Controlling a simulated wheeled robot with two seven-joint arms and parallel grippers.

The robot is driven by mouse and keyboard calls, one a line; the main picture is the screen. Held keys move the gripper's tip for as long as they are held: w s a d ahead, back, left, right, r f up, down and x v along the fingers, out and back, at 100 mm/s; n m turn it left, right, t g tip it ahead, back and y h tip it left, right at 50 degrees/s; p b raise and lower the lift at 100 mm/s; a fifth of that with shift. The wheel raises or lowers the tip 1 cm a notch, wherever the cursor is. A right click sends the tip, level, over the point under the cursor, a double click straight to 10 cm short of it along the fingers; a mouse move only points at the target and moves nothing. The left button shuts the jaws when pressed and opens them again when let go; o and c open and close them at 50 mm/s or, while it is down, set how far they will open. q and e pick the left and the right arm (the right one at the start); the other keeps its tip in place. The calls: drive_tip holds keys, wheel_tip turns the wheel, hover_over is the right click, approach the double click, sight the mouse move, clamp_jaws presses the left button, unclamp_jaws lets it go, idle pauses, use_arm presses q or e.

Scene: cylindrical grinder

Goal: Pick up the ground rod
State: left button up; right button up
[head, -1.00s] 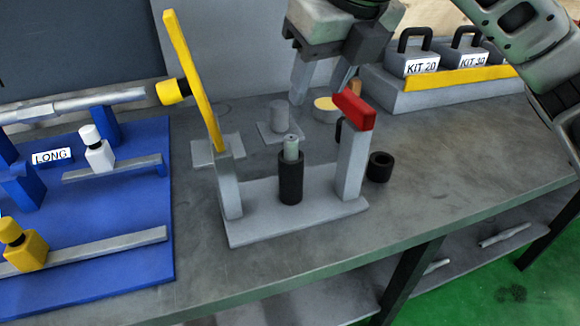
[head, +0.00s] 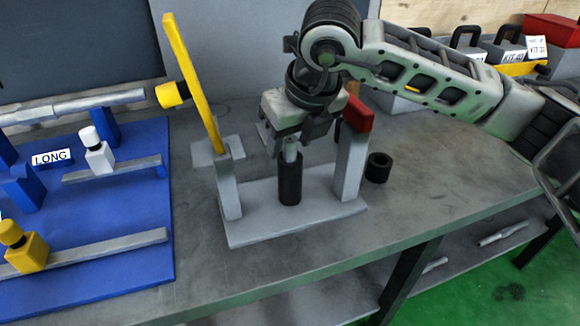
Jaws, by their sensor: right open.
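The ground rod (head: 290,150) is a short grey metal cylinder standing upright in a black sleeve (head: 290,180), with only its top part showing. The sleeve stands on a light grey fixture plate (head: 255,222) between two posts. My right gripper (head: 292,146) is above the sleeve, pointing down, with its open fingers at the height of the rod's top. The fingers appear to be on either side of the rod; I cannot tell whether they touch it. My left gripper is not in view.
A yellow lever (head: 192,80) rises left of the rod, and a red-topped post (head: 352,150) stands close on the right. A blue board (head: 100,235) with fixtures fills the left. The front bench strip is clear.

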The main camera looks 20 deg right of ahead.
clamp_jaws()
drive_tip(key=shift+r, duration=0.15)
